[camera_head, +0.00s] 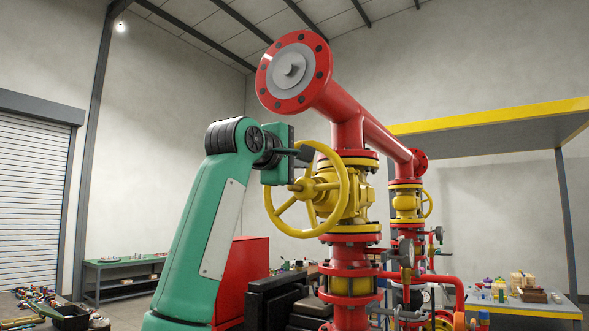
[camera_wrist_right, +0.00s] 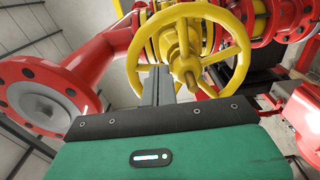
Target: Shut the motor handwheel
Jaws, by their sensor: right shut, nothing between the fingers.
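The yellow motor handwheel (camera_head: 343,190) faces me on a yellow valve body (camera_head: 360,188) in the red pipework. It has a round rim, spokes and a central hub. The wheel also fills the upper middle of the right wrist view (camera_wrist_right: 185,62). My right gripper (camera_head: 303,154) is at the wheel's upper left, its fingers pointing towards the rim. In the right wrist view my shut, empty fingers (camera_wrist_right: 158,78) overlap the rim's lower left part. I cannot tell whether they touch or pass into the wheel. My left gripper is out of view.
A red flanged pipe (camera_head: 293,72) rises above the wheel and runs back to a smaller yellow valve (camera_head: 407,203). A gauge (camera_head: 406,252) sits low on the right. A green bench (camera_head: 120,263) and a cluttered table (camera_head: 520,305) stand further off.

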